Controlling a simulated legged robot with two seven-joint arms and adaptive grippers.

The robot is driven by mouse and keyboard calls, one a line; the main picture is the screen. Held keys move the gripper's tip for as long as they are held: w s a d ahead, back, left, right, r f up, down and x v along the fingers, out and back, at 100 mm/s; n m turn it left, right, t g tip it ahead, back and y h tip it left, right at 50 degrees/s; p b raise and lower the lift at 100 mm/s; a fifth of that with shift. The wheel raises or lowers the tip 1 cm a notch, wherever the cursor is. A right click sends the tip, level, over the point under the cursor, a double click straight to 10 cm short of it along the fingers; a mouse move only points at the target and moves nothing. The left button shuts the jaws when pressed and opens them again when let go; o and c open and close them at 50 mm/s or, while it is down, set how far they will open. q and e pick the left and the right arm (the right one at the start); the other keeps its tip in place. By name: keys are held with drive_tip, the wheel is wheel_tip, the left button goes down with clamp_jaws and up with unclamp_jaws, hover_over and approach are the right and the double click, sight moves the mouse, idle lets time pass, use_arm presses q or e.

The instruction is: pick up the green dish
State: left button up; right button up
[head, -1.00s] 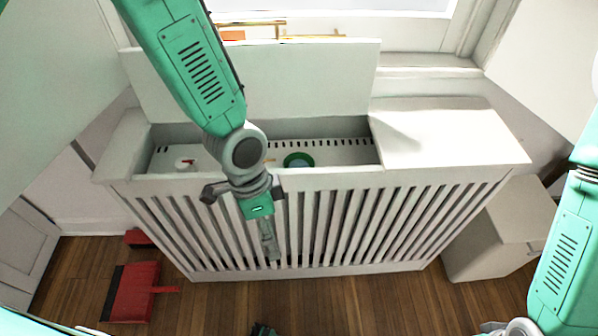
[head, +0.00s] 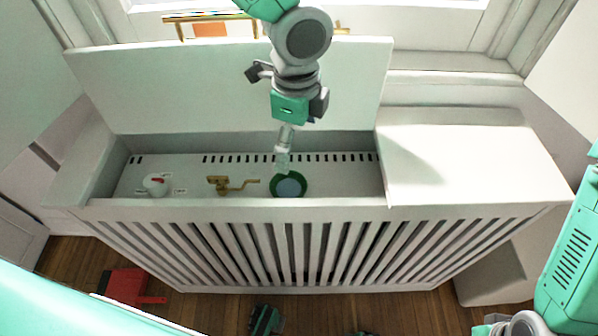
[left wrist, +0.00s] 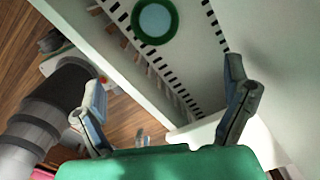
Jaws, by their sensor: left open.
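The green dish (head: 289,187) is round, with a green rim and a pale blue middle. It sits on the white perforated floor of the opened compartment in the white slatted cabinet. It also shows at the top of the left wrist view (left wrist: 155,20). My left gripper (head: 283,163) points down over the compartment, at the dish's far edge in the head view. In the left wrist view its two fingers (left wrist: 165,74) are spread apart with nothing between them, and the dish lies beyond them. Contact is not visible.
A brass valve (head: 225,184) and a white knob with a red mark (head: 156,185) stand left of the dish. The raised lid (head: 240,85) is behind the compartment. The closed cabinet top (head: 465,155) is clear. A red dustpan (head: 127,287) lies on the floor.

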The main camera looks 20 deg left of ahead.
use_arm(q)
wheel_tip(320, 180, down, 5)
drive_tip(key=a+b, duration=0.2)
drive_tip(key=b, duration=0.1)
hover_over(292, 191)
wheel_tip(292, 191, down, 4)
drive_tip(key=shift+w+a+r, duration=0.1)
drive_tip(key=shift+d+f, duration=0.2)
drive_tip(key=shift+d, duration=0.25)
drive_tip(key=shift+d+f, duration=0.1)
drive_tip(key=shift+f, duration=0.2)
drive_tip(key=f+b, duration=0.1)
drive_tip(key=f, duration=0.1)
drive_tip(key=a+f+b, duration=0.1)
drive_tip(key=f, duration=0.2)
drive_tip(key=shift+f+b, duration=0.3)
drive_tip(key=shift+f, duration=0.05)
drive_tip(key=shift+d+r, duration=0.1)
drive_tip(key=shift+d, duration=0.15)
drive_tip(key=c, duration=0.4)
drive_tip(key=shift+d, duration=0.1)
drive_tip(key=c, duration=0.9)
drive_tip(key=shift+a, duration=0.25)
drive_tip(key=shift+c, duration=0.6)
use_arm(e)
drive_tip(key=f, duration=0.2)
drive_tip(key=a+f, duration=0.1)
drive_tip(key=f, duration=0.2)
drive_tip(key=shift+s, duration=0.15)
